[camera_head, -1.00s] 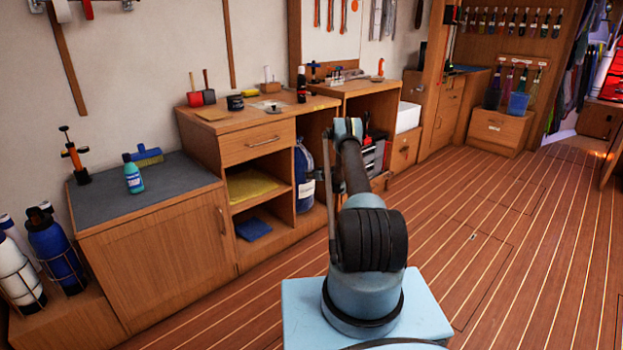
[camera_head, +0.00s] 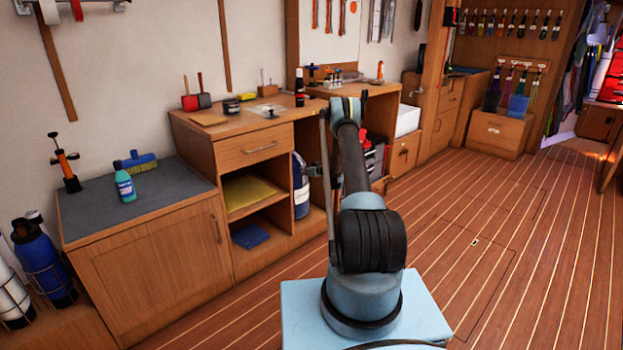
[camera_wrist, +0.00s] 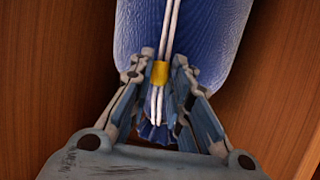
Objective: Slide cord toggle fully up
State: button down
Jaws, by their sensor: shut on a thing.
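The cord toggle is a small yellow block (camera_wrist: 160,73) on two white cords (camera_wrist: 167,32) in the wrist view. The cords run up over a blue bag (camera_wrist: 205,30) and come out below the toggle. Gathered blue fabric shows beneath, among the cord ends. My gripper (camera_wrist: 161,76) is shut on the toggle, one finger on each side. In the head view the blue bag (camera_head: 300,185) stands in an open bay of the workbench, partly hidden by the bench side. The toggle and gripper cannot be made out there.
The wooden workbench (camera_head: 247,150) has an open shelf with a yellow cloth (camera_head: 249,195) left of the bag. A grey-topped cabinet (camera_head: 150,270) stands further left. A red and grey toolbox (camera_head: 375,160) sits right of the bag. The plank floor (camera_head: 480,240) is clear at right.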

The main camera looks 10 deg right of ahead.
jog(key=shift+w+d+r, duration=0.1)
jog(key=shift+d+r, duration=0.05)
jog(key=shift+d, duration=0.4)
jog(key=shift+d+r, duration=0.15)
jog(key=shift+d, duration=0.4)
jog(key=c, duration=1.5)
grip_release()
jog(key=shift+d, duration=0.1)
jog(key=v, duration=1.2)
